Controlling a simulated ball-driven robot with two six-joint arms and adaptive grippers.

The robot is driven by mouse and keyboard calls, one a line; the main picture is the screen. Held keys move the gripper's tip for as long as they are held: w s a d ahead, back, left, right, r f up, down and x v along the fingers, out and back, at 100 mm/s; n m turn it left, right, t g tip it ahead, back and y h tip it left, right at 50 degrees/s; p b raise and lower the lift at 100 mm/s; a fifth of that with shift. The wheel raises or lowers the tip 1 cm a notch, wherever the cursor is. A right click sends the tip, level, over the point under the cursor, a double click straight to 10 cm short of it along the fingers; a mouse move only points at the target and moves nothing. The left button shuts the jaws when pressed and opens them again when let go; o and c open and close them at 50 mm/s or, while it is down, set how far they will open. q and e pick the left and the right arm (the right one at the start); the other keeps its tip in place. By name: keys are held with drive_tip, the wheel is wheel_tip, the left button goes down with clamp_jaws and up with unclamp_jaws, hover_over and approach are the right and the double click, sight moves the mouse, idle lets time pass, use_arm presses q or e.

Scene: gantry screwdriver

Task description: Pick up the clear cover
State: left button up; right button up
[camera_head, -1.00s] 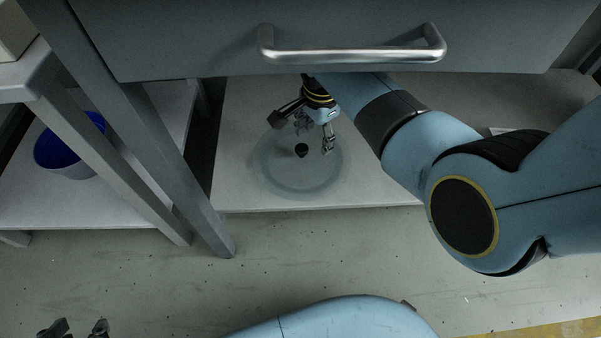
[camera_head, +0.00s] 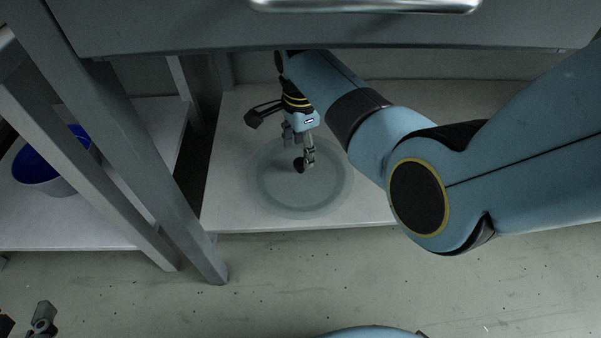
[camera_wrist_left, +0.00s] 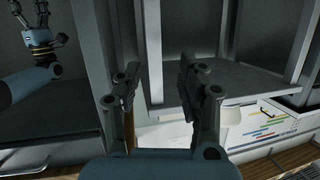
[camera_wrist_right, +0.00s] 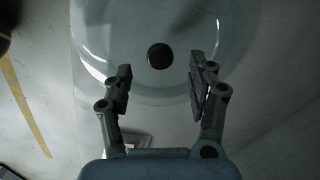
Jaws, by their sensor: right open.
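The clear cover (camera_head: 275,192) is a round, see-through disc with a dark knob (camera_head: 298,165) at its middle. It lies on the pale lower shelf under the drawer. My right gripper (camera_head: 299,163) is right at the knob in the head view. In the right wrist view the open fingers (camera_wrist_right: 158,88) stand on either side of the black knob (camera_wrist_right: 159,56), which shows a little beyond the fingertips. I cannot tell whether a finger touches it. My left gripper (camera_wrist_left: 157,82) has its fingers apart with nothing between them, far from the cover.
A drawer with a metal handle (camera_head: 365,4) hangs above the shelf. Grey table legs (camera_head: 150,170) stand left of the cover. A blue-lined bucket (camera_head: 45,172) sits on the left shelf. The pale shelf (camera_head: 375,211) is clear right of the cover.

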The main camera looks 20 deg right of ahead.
sight(301, 162)
wheel_tip(301, 162, down, 3)
drive_tip(key=shift+r+b, duration=0.1)
drive_tip(key=shift+b, duration=0.85)
wheel_tip(301, 162, down, 2)
drive_tip(key=shift+f+b, duration=0.25)
drive_tip(key=shift+b, duration=0.6)
use_arm(q)
drive_tip(key=w+d+r+m+t+h, duration=0.1)
drive_tip(key=r+t, duration=0.4)
drive_tip(key=r, duration=0.6)
drive_tip(key=w+d+r+m+t+h, duration=0.1)
drive_tip(key=w+r+m+t+h, duration=0.1)
drive_tip(key=r, duration=0.9)
drive_tip(key=w+t+h, duration=0.1)
drive_tip(key=w+t, duration=0.1)
drive_tip(key=t, duration=0.1)
drive_tip(key=shift+w+d+r+m+t+h, duration=0.3)
drive_tip(key=shift+w+r+h, duration=0.05)
drive_tip(key=shift+w+h, duration=0.05)
use_arm(e)
clamp_jaws()
